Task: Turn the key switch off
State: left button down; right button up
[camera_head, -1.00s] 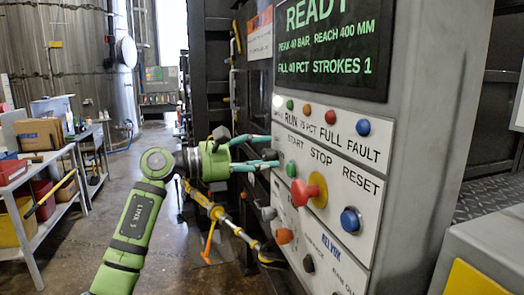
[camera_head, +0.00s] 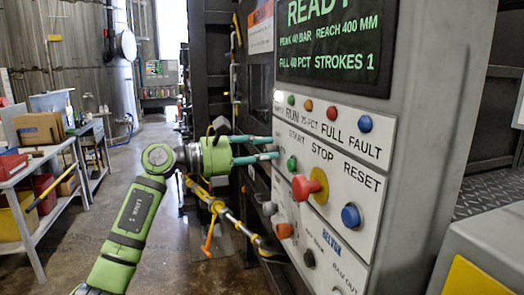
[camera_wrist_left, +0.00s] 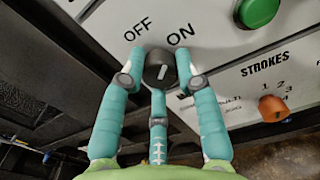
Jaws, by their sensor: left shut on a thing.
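The key switch (camera_wrist_left: 160,68) is a dark round knob with a white line on its face, on a pale panel below the printed words OFF and ON. The line stands nearly upright in the left wrist view; I cannot tell exactly which word it points at. My left gripper (camera_head: 276,148) reaches the panel from the left, beside the green START button. Its teal fingers (camera_wrist_left: 160,82) are closed around the knob, two at the sides and one below. My right gripper is out of view.
The panel carries a red mushroom STOP button (camera_head: 306,187), a blue RESET button (camera_head: 351,217), a grey knob (camera_head: 269,209) and an orange knob (camera_head: 284,230) close by. The screen (camera_head: 335,45) reads READY.

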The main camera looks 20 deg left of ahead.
pick_arm(q)
jog(key=n+p, duration=0.1)
jog(key=n, duration=0.1)
jog(key=r+n+p, duration=0.1)
jog(key=n, duration=0.2)
jog(key=shift+a, duration=0.1)
jog(key=n+p, duration=0.3)
jog(key=n, duration=0.2)
dwell(0.7)
jog(key=c, duration=0.9)
grip_release()
jog(key=shift+w, duration=0.1)
jog(key=shift+f, duration=0.25)
jog(key=shift+s+a+f, duration=0.1)
jog(key=shift+s+a, duration=0.1)
jog(key=shift+a, duration=0.15)
jog(key=v, duration=1.1)
jog(key=shift+r, duration=0.2)
jog(key=shift+a, duration=0.1)
